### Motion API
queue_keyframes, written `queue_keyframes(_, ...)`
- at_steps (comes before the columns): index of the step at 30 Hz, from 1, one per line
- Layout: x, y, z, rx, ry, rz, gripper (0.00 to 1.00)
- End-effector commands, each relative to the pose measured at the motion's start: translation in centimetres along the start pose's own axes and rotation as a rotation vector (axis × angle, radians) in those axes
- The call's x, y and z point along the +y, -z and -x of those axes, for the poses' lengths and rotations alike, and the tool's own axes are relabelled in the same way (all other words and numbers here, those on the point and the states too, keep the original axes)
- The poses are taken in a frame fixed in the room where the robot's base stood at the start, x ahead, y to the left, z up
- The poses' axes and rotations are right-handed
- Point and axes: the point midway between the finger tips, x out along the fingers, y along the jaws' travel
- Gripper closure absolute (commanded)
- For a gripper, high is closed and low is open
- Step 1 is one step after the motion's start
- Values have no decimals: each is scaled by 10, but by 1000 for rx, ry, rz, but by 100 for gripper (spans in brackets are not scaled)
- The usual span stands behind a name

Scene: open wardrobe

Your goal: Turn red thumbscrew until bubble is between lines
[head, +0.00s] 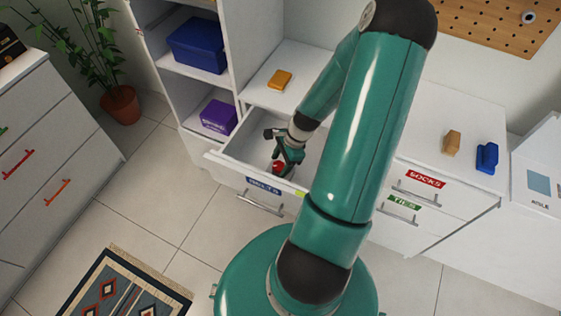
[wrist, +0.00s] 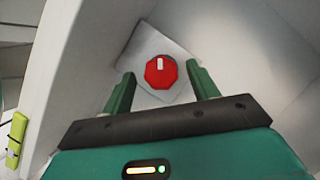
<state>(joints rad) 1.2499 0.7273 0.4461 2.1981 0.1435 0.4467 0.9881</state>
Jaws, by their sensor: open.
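The red thumbscrew (wrist: 160,72) is a faceted red knob with a white mark on it, set on a pale square plate (wrist: 143,41) inside the open drawer. In the head view the red thumbscrew (head: 278,168) shows just below my gripper (head: 286,160), which reaches down into the drawer. In the wrist view my gripper (wrist: 162,90) is open, with one green finger on each side of the thumbscrew and visible gaps between. A yellow-green level vial (wrist: 16,138) sits at the left; it also shows on the drawer front (head: 300,194). Its bubble is too small to read.
The open drawer (head: 225,157) has raised walls around my gripper. A blue bin (head: 198,45) and a purple box (head: 218,116) stand on shelves at the left. An orange block (head: 280,79) lies on the top behind the drawer.

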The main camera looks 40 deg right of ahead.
Motion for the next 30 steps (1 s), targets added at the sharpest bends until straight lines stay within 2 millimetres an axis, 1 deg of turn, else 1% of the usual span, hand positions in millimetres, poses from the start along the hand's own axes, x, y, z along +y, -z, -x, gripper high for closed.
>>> queue_keyframes(8,-1,0,-2,1,1,1,41)
queue_keyframes(9,-1,0,-2,1,1,1,45)
queue_keyframes(11,-1,0,-2,1,1,1,56)
queue_keyframes(12,-1,0,-2,1,1,1,64)
queue_keyframes(14,-1,0,-2,1,1,1,76)
queue_keyframes(15,-1,0,-2,1,1,1,84)
queue_keyframes(16,-1,0,-2,1,1,1,85)
queue_keyframes(23,-1,0,-2,1,-4,13,85)
queue_keyframes(30,-2,-1,-2,2,-37,91,85)
